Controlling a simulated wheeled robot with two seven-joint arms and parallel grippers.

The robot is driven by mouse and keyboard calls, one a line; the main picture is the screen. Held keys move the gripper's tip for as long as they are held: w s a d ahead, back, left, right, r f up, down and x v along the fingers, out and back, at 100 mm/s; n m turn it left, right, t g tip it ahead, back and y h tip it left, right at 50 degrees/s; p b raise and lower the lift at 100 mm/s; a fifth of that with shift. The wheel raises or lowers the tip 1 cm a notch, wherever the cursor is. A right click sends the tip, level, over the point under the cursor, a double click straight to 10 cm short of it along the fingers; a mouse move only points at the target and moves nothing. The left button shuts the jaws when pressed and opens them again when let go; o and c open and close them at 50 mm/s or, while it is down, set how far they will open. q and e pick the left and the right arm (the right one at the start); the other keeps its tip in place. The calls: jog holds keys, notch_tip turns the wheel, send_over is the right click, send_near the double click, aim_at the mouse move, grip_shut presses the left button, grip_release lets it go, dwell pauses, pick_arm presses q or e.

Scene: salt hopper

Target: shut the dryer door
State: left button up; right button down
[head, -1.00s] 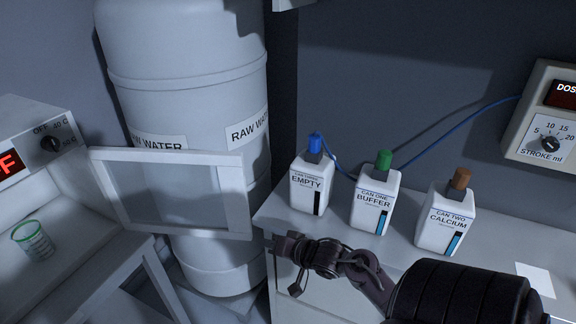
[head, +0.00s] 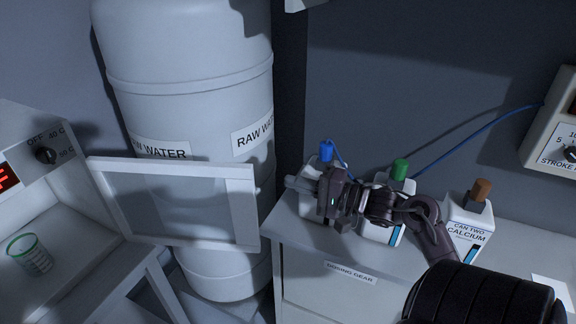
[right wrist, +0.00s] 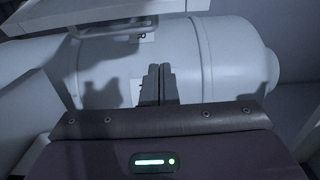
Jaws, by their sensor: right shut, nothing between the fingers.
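The dryer door (head: 246,205), a pale frame around a glass pane, stands open in the head view, swung out in front of the raw water drum. The dryer (head: 100,256) is at the left, with a red display and a knob; a glass beaker with a green rim (head: 28,252) stands in its open chamber. My right gripper (head: 296,184) is to the right of the door, apart from it, shut and empty, pointing left. Its closed fingers show in the right wrist view (right wrist: 158,84). My left gripper is not in view.
The raw water drum (head: 185,60) stands behind the door. On the counter at right, my right arm partly covers the EMPTY can, the BUFFER can and the CALCIUM can (head: 466,232). A blue tube (head: 490,125) runs to the dosing box (head: 556,135).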

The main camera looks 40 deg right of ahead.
jog(key=p+x, duration=0.2)
jog(key=x, duration=0.6)
jog(key=s+a+p, duration=0.1)
jog(key=s+a, duration=0.1)
jog(key=a, duration=0.1)
jog(key=shift+s+p, duration=0.35)
jog(key=shift+p, duration=0.05)
